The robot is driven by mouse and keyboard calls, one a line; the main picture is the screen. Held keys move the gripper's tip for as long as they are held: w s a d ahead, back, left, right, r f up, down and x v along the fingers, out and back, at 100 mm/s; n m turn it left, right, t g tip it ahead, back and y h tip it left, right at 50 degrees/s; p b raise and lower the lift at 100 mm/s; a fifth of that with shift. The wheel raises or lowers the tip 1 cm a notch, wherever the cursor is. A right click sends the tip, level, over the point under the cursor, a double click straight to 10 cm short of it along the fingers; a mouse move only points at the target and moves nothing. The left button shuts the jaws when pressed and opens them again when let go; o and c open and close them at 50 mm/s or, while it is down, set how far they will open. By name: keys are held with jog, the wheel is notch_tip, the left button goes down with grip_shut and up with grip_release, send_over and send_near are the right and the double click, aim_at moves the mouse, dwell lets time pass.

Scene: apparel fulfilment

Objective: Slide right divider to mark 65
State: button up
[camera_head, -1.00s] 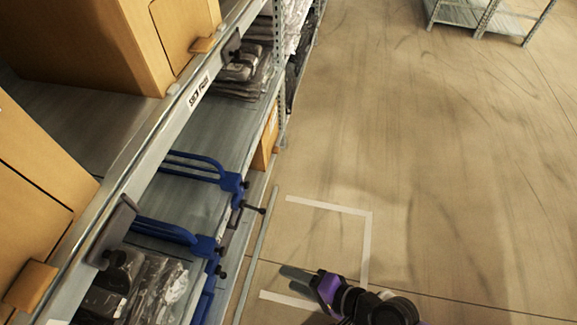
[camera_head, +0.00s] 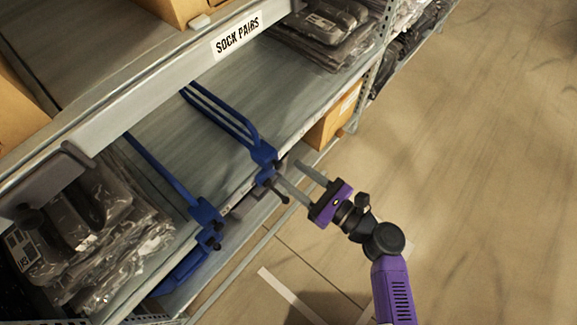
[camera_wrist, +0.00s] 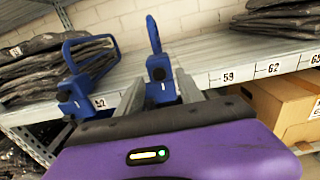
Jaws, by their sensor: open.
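The right divider (camera_head: 262,154) is a blue metal loop with a clamp on the shelf's front edge; it also shows in the wrist view (camera_wrist: 160,72). The left divider (camera_head: 205,213) is a similar blue one, and it shows at left in the wrist view (camera_wrist: 72,92). My gripper (camera_head: 290,174) is open, its two grey fingers pointing at the right divider's clamp. In the wrist view the clamp appears between the fingers (camera_wrist: 158,90); I cannot tell whether they touch it. Mark 65 (camera_wrist: 317,58) is at the right end of the edge strip, beyond 59 and 62.
Bagged dark garments (camera_head: 80,225) lie left of the left divider, and more bags (camera_head: 320,25) lie farther along the shelf. A cardboard box (camera_head: 333,120) sits below the shelf at right. The shelf surface right of the right divider is clear up to those bags. A "SOCK PAIRS" label hangs above.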

aim_at(281, 166)
jog(key=shift+x, duration=1.85)
jog(key=shift+s, duration=0.1)
grip_shut()
